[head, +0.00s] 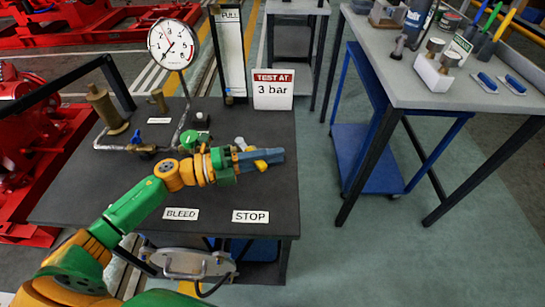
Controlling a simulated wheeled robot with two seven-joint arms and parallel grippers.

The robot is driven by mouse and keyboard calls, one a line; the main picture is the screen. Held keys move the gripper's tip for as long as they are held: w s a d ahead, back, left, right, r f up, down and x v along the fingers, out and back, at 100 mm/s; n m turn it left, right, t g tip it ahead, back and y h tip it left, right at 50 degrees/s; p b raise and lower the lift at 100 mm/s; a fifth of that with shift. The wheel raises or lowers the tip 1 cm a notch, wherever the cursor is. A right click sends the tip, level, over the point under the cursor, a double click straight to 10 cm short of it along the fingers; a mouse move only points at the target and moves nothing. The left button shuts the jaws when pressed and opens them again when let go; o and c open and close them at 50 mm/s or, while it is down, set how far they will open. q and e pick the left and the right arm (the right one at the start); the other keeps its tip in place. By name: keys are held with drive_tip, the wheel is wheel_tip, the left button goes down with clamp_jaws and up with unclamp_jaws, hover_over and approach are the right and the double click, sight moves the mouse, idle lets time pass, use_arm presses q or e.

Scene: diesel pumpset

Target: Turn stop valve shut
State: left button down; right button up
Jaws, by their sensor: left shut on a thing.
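The dark bench top (90,190) carries a small pipe rig with a round pressure gauge (172,44) on a stem. My left gripper (272,156) reaches over the right side of the bench, behind the STOP label (250,216). Its grey jaws are shut on the stop valve handle, which the gripper largely hides. A small yellow part (261,166) and a pale knob (240,143) show beside the jaws. I cannot tell the handle's angle. A blue-handled valve (136,138) sits on the pipe at the left. My right gripper is out of view.
A BLEED label (181,214) lies left of STOP. A sign reading "TEST AT 3 bar" (273,90) and a tall PULL gauge board (231,50) stand at the back. A brass cylinder (106,108) stands back left. A grey tool table (420,85) is right, across clear floor.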

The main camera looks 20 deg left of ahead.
use_arm(q)
drive_tip(key=shift+s, duration=0.1)
idle(0.4)
drive_tip(key=c, duration=0.8)
unclamp_jaws()
